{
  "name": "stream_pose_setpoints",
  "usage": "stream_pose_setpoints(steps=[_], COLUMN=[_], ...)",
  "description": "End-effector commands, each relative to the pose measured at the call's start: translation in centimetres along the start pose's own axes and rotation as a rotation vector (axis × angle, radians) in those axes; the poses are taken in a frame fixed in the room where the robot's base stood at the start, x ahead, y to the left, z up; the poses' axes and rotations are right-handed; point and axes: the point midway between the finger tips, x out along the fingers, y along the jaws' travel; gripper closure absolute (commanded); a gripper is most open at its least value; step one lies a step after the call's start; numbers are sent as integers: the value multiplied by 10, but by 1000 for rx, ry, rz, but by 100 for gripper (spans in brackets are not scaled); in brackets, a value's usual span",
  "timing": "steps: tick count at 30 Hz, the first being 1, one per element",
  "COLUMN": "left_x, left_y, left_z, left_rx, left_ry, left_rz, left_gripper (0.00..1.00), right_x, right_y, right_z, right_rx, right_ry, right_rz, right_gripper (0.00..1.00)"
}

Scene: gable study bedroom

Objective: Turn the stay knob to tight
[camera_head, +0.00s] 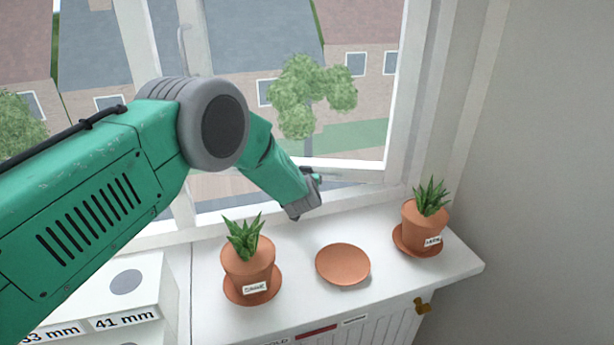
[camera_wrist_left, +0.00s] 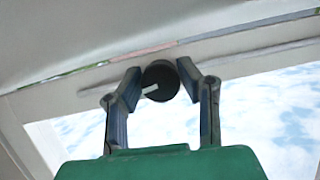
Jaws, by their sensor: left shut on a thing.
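The stay knob (camera_wrist_left: 161,72) is a round black knob with a white pointer mark. In the wrist view its mark points left and slightly down. My left gripper (camera_wrist_left: 160,79) has one finger on each side of the knob and is shut on it. In the head view my left gripper (camera_head: 312,188) is at the bottom rail of the window sash (camera_head: 345,170), above the sill. The knob cannot be made out there, behind the gripper. My right gripper is in neither view.
On the white sill (camera_head: 325,305) stand a potted plant (camera_head: 247,262) at left, an empty terracotta saucer (camera_head: 343,264) below my gripper, and another potted plant (camera_head: 425,215) at right. A white box with labels (camera_head: 125,290) is at lower left. A brass valve (camera_head: 423,306) sits below the sill.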

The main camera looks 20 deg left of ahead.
Motion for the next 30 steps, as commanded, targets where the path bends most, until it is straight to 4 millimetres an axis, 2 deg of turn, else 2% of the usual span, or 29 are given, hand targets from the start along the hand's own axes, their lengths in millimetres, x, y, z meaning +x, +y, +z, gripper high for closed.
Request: stream_pose_setpoints(steps=[15,30], left_x=[1,0], left_y=[4,5], left_z=[-1,-1], left_rx=[430,633], left_ry=[19,23], left_rz=[-165,-241], left_gripper=[98,98], right_x=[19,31], right_y=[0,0], right_z=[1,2], right_rx=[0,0], right_ry=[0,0], right_rz=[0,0], right_gripper=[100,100])
